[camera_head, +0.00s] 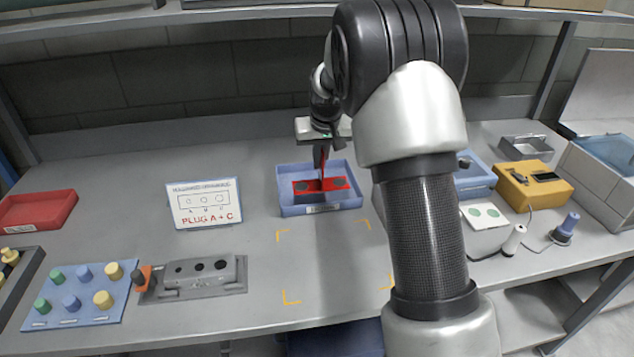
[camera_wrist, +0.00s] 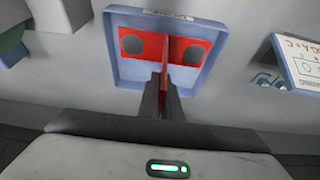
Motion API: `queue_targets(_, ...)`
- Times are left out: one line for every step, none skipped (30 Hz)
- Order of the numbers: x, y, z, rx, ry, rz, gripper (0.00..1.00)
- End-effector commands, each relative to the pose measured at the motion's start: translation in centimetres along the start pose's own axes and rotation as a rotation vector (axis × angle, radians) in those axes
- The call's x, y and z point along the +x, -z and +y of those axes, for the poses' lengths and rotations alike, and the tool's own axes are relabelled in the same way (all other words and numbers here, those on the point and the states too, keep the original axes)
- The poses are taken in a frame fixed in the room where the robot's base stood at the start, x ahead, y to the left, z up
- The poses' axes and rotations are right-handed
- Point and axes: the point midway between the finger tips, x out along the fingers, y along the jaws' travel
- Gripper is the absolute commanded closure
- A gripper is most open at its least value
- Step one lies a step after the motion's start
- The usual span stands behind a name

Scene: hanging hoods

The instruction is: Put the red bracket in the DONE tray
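The red bracket (camera_head: 337,184) is a flat plate with two dark round spots and an upright fin. It is within the blue tray (camera_head: 293,210); I cannot tell whether it touches the floor. The tray's front label is too small to read. In the wrist view the bracket (camera_wrist: 190,50) shows inside the tray's walls (camera_wrist: 112,55). My gripper (camera_head: 321,165) points down over the tray. Its fingers (camera_wrist: 161,98) are closed on either side of the bracket's red fin.
An instruction card (camera_head: 205,203) stands left of the tray. A grey block with holes (camera_head: 200,271) and a blue board of pegs (camera_head: 80,297) lie front left. A red bin (camera_head: 38,210) is far left. A yellow box (camera_head: 535,187) stands right. The yellow-cornered area in front is clear.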

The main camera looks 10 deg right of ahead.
Motion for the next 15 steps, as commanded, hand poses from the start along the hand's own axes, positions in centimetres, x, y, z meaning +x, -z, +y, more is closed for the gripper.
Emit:
queue_targets(0.5, -0.2, 0.0, 0.0, 0.0, 0.001, 1.0)
queue_targets(0.6, -0.2, 0.0, 0.0, 0.0, 0.001, 1.0)
queue_targets(0.8, -0.3, 0.0, 0.0, 0.0, 0.002, 1.0)
queue_targets(1.0, -0.4, 0.0, 0.0, 0.0, 0.003, 1.0)
queue_targets(1.2, -0.4, 0.0, 0.0, 0.0, 0.003, 1.0)
queue_targets(1.5, -0.6, 0.0, -0.001, 0.0, 0.002, 1.0)
queue_targets(1.8, -0.7, 0.0, -0.001, 0.0, 0.001, 1.0)
queue_targets(2.2, -0.9, 0.0, -0.001, 0.0, 0.001, 1.0)
queue_targets(2.8, -1.1, 0.0, -0.001, 0.0, 0.001, 1.0)
queue_targets(3.3, -1.4, 0.0, -0.001, 0.0, 0.0, 1.0)
queue_targets(3.8, -1.6, 0.0, 0.0, 0.0, -0.001, 1.0)
queue_targets(4.4, -1.8, 0.0, 0.0, 0.0, 0.0, 1.0)
queue_targets(4.8, -2.0, 0.0, 0.0, 0.0, 0.001, 1.0)
queue_targets(5.1, -2.1, 0.0, 0.0, 0.0, 0.001, 1.0)
queue_targets(5.3, -2.2, 0.0, 0.0, 0.0, 0.002, 1.0)
